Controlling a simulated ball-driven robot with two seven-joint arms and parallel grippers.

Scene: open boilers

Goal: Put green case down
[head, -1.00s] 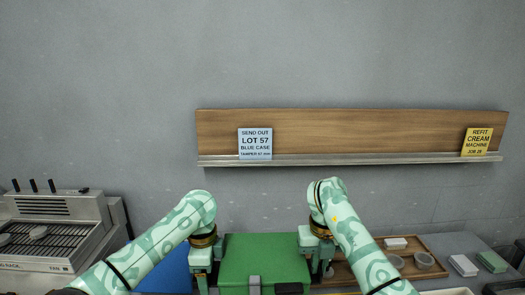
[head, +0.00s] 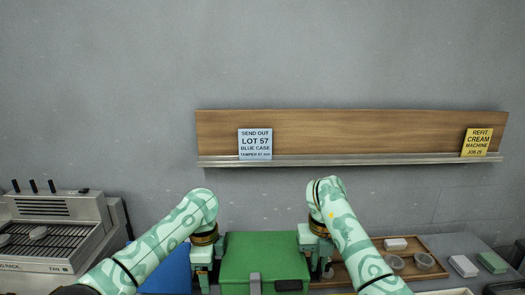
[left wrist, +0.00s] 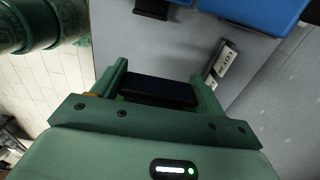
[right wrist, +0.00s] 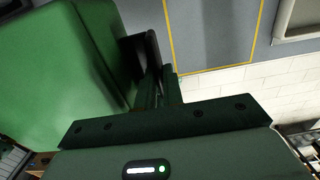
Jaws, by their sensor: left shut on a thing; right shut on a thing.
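The green case (head: 265,255) is between my two arms at the bottom of the head view, its lower part cut off by the frame. My left gripper (head: 203,272) is at its left side; in the left wrist view its fingers are shut on a black handle (left wrist: 158,92). My right gripper (head: 320,258) is at its right side; in the right wrist view it is shut on a black handle (right wrist: 141,60) beside the green case (right wrist: 65,60). The case's underside is hidden, so I cannot tell whether it touches the counter.
A blue case (head: 165,270) stands left of the green case. A machine with a grill (head: 50,230) is at far left. A wooden tray (head: 430,263) with small parts is at right. A yellow outline (right wrist: 216,70) marks the grey surface. A card reads LOT 57 BLUE CASE (head: 255,144).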

